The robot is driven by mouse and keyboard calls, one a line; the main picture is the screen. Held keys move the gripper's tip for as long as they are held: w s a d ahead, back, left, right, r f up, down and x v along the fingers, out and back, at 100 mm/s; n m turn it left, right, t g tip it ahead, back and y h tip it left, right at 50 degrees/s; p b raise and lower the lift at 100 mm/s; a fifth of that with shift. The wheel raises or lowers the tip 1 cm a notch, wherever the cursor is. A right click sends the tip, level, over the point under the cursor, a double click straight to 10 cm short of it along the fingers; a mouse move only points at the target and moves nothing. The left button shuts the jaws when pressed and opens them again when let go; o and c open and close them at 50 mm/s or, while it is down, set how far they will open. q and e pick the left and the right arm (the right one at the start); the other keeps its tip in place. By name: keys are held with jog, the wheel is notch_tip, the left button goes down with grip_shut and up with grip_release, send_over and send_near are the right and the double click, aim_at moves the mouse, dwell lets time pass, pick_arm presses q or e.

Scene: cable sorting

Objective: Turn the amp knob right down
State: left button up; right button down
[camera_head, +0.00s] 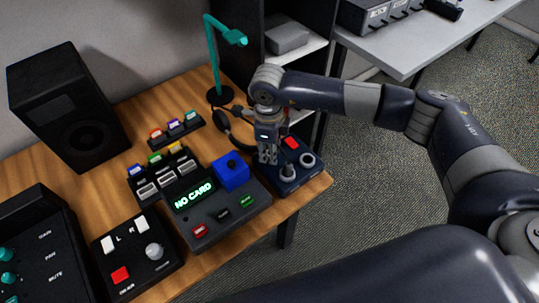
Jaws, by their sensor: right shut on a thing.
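A dark blue box (297,178) stands at the table's right corner. It has a red button (291,143) and two pale round knobs, one at the right (307,160) and one at the front (287,173). Any label on it is too small to read. My right gripper (268,158) points down over the box's left part, its fingers close together. It is shut on what seems to be a knob there, mostly hidden by the fingers. The knob's setting cannot be seen. My left gripper is out of view.
Left of the box stands a black card reader (228,212) reading "NO CARD", with a blue block (232,169). A teal lamp (216,65), black cable (230,138), speaker (75,110) and switch box (137,255) share the wooden table. Open floor lies right.

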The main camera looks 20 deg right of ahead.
jog(key=shift+n+b, duration=1)
jog(key=shift+n, duration=0.2)
jog(key=c, duration=1.3)
grip_release()
jog(key=shift+c, duration=0.2)
notch_tip(320, 180, up, 12)
jog(key=shift+s, duration=0.25)
jog(key=shift+s+a+f, duration=0.1)
